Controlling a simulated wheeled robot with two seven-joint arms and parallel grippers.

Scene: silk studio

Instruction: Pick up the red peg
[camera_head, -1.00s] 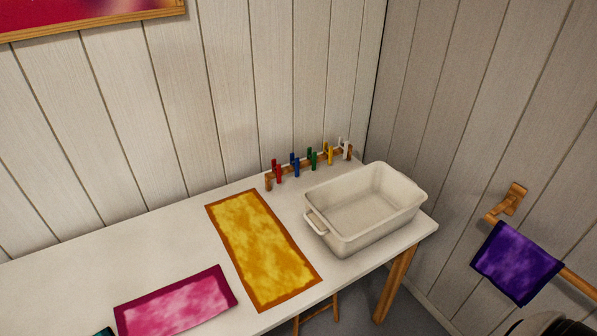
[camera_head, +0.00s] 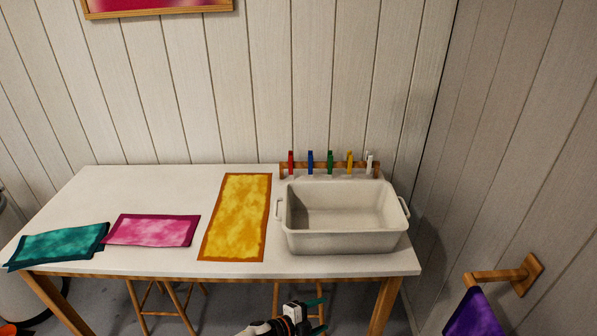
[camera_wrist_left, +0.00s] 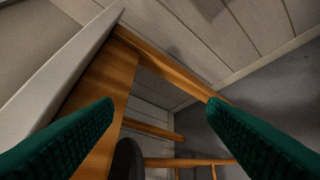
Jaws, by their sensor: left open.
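The red peg (camera_head: 291,162) stands upright on a wooden rack (camera_head: 283,171) at the back of the white table, leftmost in a row of pegs. My left gripper (camera_head: 316,309) is low in front of the table's front edge, well below and short of the peg. In the left wrist view its two green fingers (camera_wrist_left: 160,125) are wide apart with nothing between them. That view shows the table's edge and wooden legs, not the peg. My right gripper is out of view.
A white basin (camera_head: 345,243) stands directly in front of the rack. A yellow cloth (camera_head: 235,215), a pink cloth (camera_head: 152,231) and a teal cloth (camera_head: 58,246) lie on the table (camera_head: 150,185). Blue (camera_head: 310,162), green (camera_head: 330,162), yellow (camera_head: 349,162) and white pegs (camera_head: 369,163) share the rack.

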